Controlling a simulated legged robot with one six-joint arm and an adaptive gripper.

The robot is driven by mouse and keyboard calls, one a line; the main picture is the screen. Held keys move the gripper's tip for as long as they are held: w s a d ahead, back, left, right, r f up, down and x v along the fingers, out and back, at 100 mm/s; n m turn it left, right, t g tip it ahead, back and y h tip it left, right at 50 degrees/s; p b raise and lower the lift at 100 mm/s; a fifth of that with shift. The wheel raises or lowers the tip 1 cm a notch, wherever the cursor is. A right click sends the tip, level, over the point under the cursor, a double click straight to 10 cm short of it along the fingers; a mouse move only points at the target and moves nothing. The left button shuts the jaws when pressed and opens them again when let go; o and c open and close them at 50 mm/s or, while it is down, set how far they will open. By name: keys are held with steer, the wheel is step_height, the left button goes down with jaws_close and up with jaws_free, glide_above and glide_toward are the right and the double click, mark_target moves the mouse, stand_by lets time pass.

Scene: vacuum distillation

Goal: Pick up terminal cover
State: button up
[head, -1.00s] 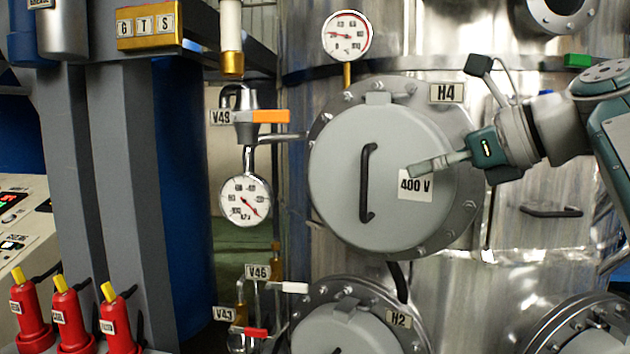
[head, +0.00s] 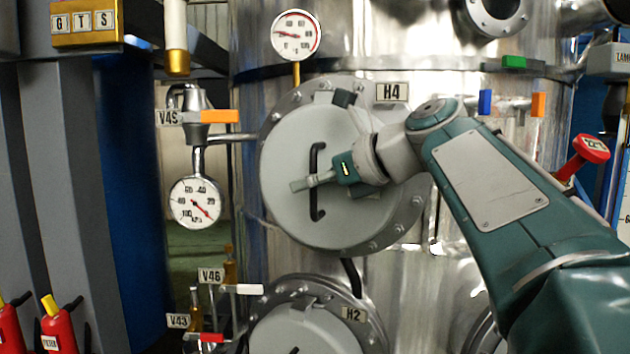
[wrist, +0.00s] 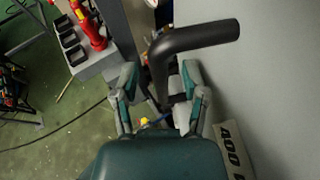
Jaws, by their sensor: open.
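The terminal cover (head: 285,150) is a round grey lid under the H4 label, with a black vertical bar handle (head: 316,205). It sits on its bolted flange on the steel vessel. My gripper (head: 303,183) is at the middle of the handle, pointing left across it. In the wrist view the two fingers of my gripper (wrist: 160,92) stand apart, with the black handle (wrist: 195,40) running between and beyond them. I cannot tell whether a finger touches it. The cover's grey face fills the right side (wrist: 275,70). Its 400 V label (wrist: 230,153) shows partly there; my arm hides it in the head view.
A second round cover labelled H2 (head: 305,333) lies below. Left of the cover are a gauge (head: 195,203) and an orange valve handle (head: 220,116); another gauge (head: 296,35) is above. Red extinguisher-like bottles (head: 58,325) stand at lower left.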

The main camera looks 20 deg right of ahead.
jaws_close()
steer(key=shift+r, duration=0.15)
